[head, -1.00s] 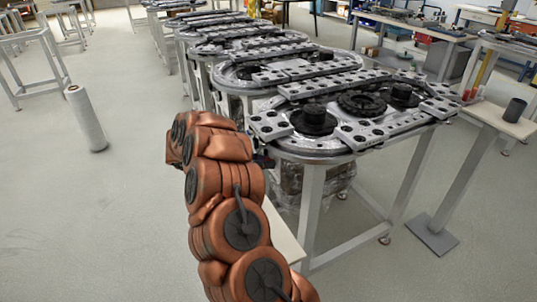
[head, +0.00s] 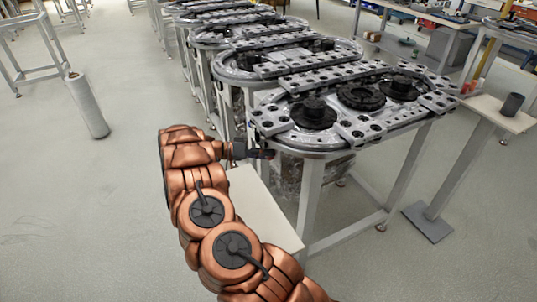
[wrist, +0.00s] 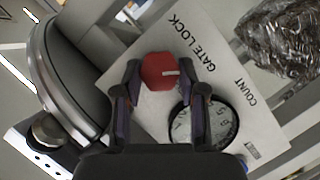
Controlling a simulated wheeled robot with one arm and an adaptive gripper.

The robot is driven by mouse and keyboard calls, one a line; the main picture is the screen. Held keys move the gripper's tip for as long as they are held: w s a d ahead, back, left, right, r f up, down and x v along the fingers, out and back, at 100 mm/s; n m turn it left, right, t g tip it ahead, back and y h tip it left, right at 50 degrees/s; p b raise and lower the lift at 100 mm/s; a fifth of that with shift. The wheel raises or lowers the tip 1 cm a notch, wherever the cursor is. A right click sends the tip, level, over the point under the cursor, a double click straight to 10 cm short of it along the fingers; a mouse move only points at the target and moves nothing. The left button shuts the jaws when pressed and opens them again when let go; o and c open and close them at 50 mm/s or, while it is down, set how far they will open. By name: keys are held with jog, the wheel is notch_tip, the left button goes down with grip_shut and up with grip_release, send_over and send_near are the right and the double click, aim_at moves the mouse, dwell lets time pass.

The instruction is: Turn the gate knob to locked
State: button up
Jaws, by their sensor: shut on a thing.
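The red gate knob (wrist: 157,68), with a white pointer line, sits on a pale panel (wrist: 225,70) marked GATE LOCK. Its pointer lies toward the right in the wrist view. My gripper (wrist: 164,82) is shut on the knob, with one dark finger on each side. In the head view my gripper (head: 262,153) is beside the near end of the ring track (head: 350,115), and the knob cannot be made out there. No locked or unlocked marks are readable by the knob.
A round COUNT dial (wrist: 204,123) is close beside my right finger. A curved metal rail (wrist: 62,75) is at the left, and crumpled clear wrap (wrist: 285,40) at upper right. In the head view, a white roll (head: 88,105) stands on the open floor at left.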

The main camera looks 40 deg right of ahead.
jog(key=shift+f+n+g+h+b, duration=0.1)
jog(key=shift+n+g+h+b, duration=0.45)
jog(key=shift+n, duration=1)
jog(key=shift+f+n+g+h+b, duration=0.1)
jog(key=shift+n+g+b, duration=0.25)
jog(key=shift+n+g, duration=0.85)
jog(key=shift+r+n+t, duration=0.1)
jog(key=shift+n+t, duration=0.15)
jog(key=shift+n, duration=0.3)
jog(key=o, duration=0.9)
jog(key=shift+o, duration=1.2)
jog(key=shift+s+d, duration=0.1)
jog(key=v, duration=0.7)
jog(key=shift+w+a, duration=0.2)
jog(key=shift+a, duration=0.15)
jog(key=shift+s+d, duration=0.1)
jog(key=shift+d, duration=0.1)
